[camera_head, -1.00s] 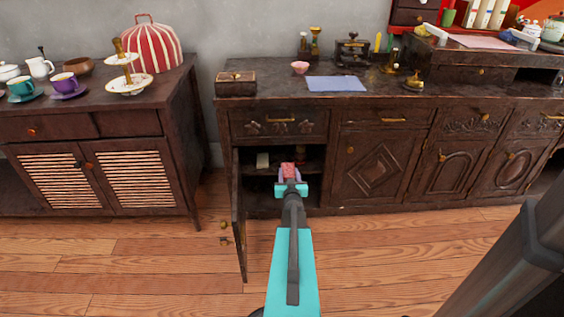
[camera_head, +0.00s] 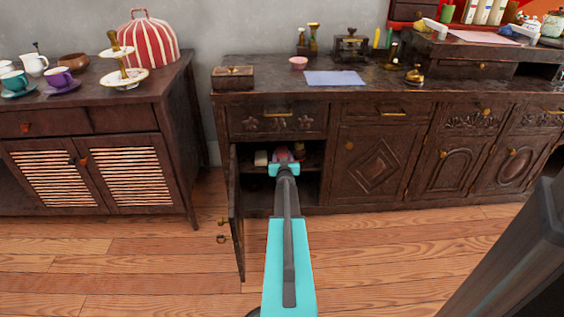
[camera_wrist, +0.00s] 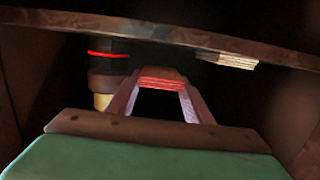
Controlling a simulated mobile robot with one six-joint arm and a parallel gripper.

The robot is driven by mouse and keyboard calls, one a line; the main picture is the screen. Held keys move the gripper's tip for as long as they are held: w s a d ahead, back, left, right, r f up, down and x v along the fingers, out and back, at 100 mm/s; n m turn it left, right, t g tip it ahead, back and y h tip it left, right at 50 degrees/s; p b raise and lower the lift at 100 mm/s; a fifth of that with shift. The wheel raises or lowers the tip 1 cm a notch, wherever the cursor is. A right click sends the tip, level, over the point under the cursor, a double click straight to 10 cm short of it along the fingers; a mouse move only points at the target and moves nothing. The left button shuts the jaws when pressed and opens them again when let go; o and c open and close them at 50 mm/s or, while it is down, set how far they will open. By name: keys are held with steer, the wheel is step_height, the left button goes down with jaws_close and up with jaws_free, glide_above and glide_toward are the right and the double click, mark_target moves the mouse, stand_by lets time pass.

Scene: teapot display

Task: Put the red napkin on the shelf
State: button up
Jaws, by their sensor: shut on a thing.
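My gripper (camera_head: 283,160) is shut on the red napkin (camera_head: 281,152), inside the open cabinet compartment. In the wrist view, the napkin (camera_wrist: 162,84) is a folded red stack between the fingertips of my gripper (camera_wrist: 161,80). The cabinet shelf (camera_head: 312,171) runs across the compartment; its edge also crosses the top of the wrist view (camera_wrist: 120,25), which looks upside down. The napkin is at about shelf height, but I cannot tell whether it touches the shelf. My gripper hides part of the napkin and shelf.
A cream stack (camera_head: 261,158) lies on the shelf left of my gripper. A dark bottle-like item with a red ring (camera_wrist: 107,60) shows in the wrist view. The open cabinet door (camera_head: 236,215) stands out at the left. Shelf room to the right looks dark and partly free.

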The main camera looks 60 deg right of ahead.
steer(key=shift+w+d, duration=0.35)
steer(key=shift+w+d+f, duration=0.1)
steer(key=shift+w+d, duration=0.2)
steer(key=shift+d, duration=0.05)
steer(key=shift+w+d+f+b, duration=0.15)
steer(key=shift+f+b, duration=1.15)
steer(key=shift+f, duration=0.45)
steer(key=shift+f, duration=0.2)
steer(key=o, duration=0.7)
steer(key=shift+o, duration=0.2)
steer(key=shift+r, duration=0.15)
